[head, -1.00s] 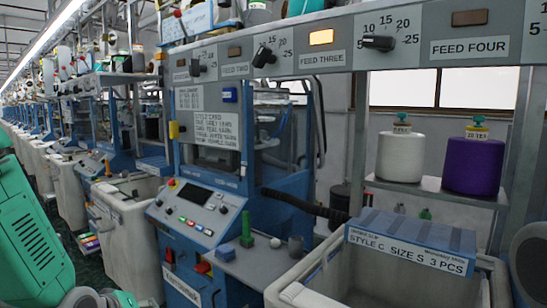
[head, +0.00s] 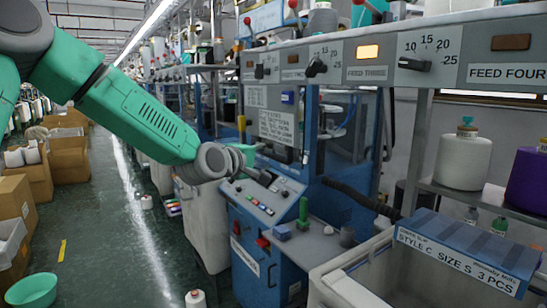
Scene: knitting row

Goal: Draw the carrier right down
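I cannot pick out the carrier with certainty. The blue knitting machine (head: 262,235) stands at centre, with a sloped control panel (head: 262,200) of coloured buttons and a style card (head: 276,127) above it. My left gripper (head: 264,177) is at the end of the green arm that comes in from the left. It appears in front of the panel's upper edge. Its fingers are small and dark, so I cannot tell whether they are open or shut, and I see nothing held. My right gripper is not in view.
The feed rail (head: 365,60) has dials and a lit lamp above FEED THREE. A white cone (head: 463,160) and a purple cone (head: 528,180) stand on the right shelf. The STYLE C box (head: 465,250) rests over a pale bin. A green bowl (head: 32,291) sits on the open aisle floor.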

